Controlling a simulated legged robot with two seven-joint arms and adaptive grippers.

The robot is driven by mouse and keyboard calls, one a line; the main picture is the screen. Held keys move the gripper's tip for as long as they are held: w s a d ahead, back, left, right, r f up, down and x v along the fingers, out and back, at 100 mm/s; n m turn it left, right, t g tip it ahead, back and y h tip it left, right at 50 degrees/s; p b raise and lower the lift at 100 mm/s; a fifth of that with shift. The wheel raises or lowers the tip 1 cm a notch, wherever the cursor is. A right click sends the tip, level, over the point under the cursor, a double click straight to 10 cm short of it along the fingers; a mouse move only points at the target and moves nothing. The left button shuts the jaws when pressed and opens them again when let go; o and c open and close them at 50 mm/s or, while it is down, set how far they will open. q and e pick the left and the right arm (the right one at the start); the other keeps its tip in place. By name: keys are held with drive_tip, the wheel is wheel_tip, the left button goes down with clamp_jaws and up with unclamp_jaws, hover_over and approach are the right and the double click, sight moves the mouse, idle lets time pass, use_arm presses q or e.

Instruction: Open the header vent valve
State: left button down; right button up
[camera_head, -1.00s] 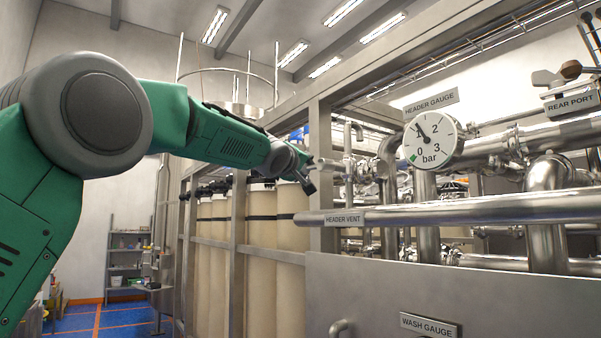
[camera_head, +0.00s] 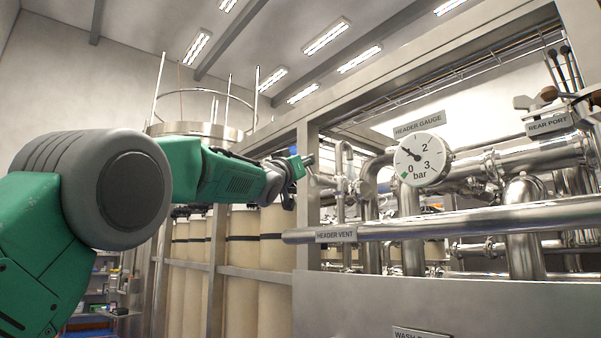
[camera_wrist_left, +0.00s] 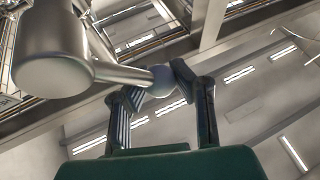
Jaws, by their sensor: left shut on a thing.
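The header vent label (camera_head: 336,236) is on a long steel pipe (camera_head: 450,222) in the head view. My left gripper (camera_head: 303,165) is above and left of that label, beside the upright frame post. The handle runs left to a thick cylindrical valve body (camera_wrist_left: 50,55). In the head view the handle is too small and too covered to make out clearly. My right gripper is not in view.
The header gauge (camera_head: 422,160) stands right of the gripper, its needle near 1 bar. The steel frame post (camera_head: 307,200), a steel panel (camera_head: 440,300) and dense pipework surround the gripper. Beige cylinders (camera_head: 243,250) stand behind on the left.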

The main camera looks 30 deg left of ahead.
use_arm(q)
drive_tip(key=m+h, duration=0.1)
drive_tip(key=m, duration=0.1)
drive_tip(key=d+m+h, duration=0.1)
drive_tip(key=m+h, duration=0.1)
drive_tip(key=d+m+h+p, duration=0.1)
drive_tip(key=m+h, duration=0.1)
drive_tip(key=m, duration=0.1)
drive_tip(key=shift+s+d+r, duration=0.25)
drive_tip(key=shift+s+r, duration=0.05)
drive_tip(key=m+h, duration=0.1)
drive_tip(key=d+m+h, duration=0.1)
drive_tip(key=m, duration=0.1)
drive_tip(key=shift+s+h, duration=0.15)
drive_tip(key=shift+h, duration=0.15)
drive_tip(key=shift+s+d+f+m+g+h+p, duration=0.15)
drive_tip(key=shift+d+m+g+h, duration=0.15)
drive_tip(key=shift+m, duration=0.25)
drive_tip(key=shift+s+d+r+m+g+h+p, duration=0.1)
drive_tip(key=shift+d+m+g+h+p, duration=0.15)
drive_tip(key=shift+m, duration=0.3)
drive_tip(key=shift+w, duration=0.1)
drive_tip(key=c, duration=1.3)
unclamp_jaws()
drive_tip(key=shift+a, duration=0.1)
drive_tip(key=shift+o, duration=0.2)
drive_tip(key=shift+a, duration=0.1)
drive_tip(key=shift+s+r, duration=0.2)
drive_tip(key=shift+s, duration=0.1)
